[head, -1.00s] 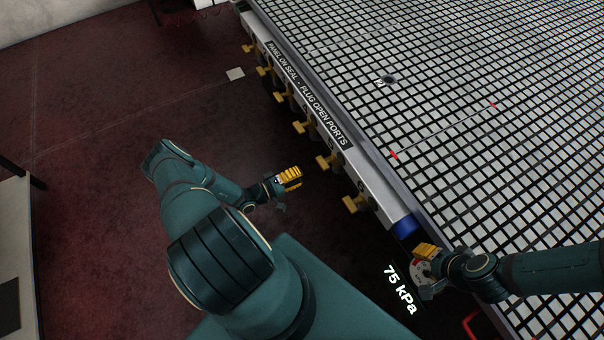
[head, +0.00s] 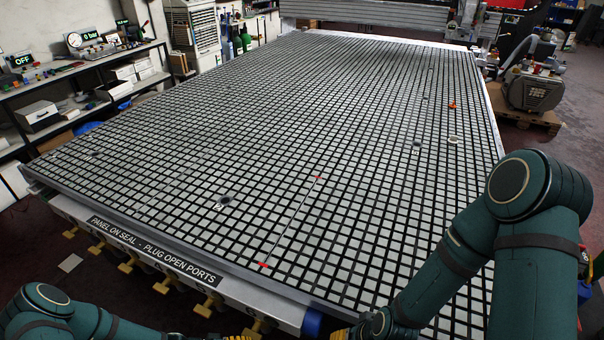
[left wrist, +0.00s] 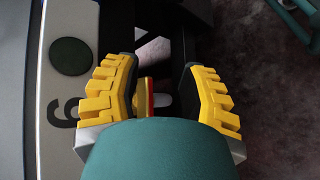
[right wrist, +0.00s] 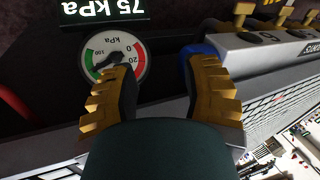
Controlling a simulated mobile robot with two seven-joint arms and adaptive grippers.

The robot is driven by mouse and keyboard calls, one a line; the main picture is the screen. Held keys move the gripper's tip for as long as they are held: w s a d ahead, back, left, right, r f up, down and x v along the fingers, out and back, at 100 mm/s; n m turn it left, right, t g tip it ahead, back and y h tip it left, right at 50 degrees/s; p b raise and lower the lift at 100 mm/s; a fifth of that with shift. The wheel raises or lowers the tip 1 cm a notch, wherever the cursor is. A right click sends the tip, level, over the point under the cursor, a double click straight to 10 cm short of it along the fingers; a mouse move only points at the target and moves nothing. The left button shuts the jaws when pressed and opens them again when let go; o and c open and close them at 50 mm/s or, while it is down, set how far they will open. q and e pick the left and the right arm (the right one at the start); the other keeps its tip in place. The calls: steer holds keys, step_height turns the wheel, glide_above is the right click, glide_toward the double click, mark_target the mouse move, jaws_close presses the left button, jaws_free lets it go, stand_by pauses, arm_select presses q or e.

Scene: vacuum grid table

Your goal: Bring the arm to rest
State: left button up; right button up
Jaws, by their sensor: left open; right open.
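My left gripper (left wrist: 160,80) is open in the left wrist view, its yellow-padded fingers apart. A yellow valve handle with a red part (left wrist: 147,98) shows between them, beside a panel marked 6 (left wrist: 62,112); I cannot tell any contact. My right gripper (right wrist: 160,75) is open and shows nothing held. A round kPa gauge (right wrist: 114,63) lies beyond its left finger, under a display reading 75 kPa (right wrist: 104,10). In the head view, only bits of both grippers show at the bottom edge; my left arm (head: 75,318) is low left, my right arm (head: 470,245) at right.
The large vacuum grid table (head: 300,130) fills the head view's middle, mostly bare. Yellow valve handles (head: 165,284) stick out along its front edge. Shelves (head: 90,85) stand at left. A pump on a pallet (head: 535,88) stands at far right.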

arm_select(q)
steer(key=s+d+r+m+y+b, duration=0.2)
steer(key=d+r+m+y, duration=0.3)
steer(key=r+y, duration=0.3)
step_height(320, 180, up, 3)
steer(key=shift+s+d+f, duration=0.1)
steer(key=shift+s+d, duration=0.3)
steer(key=shift+d, duration=0.25)
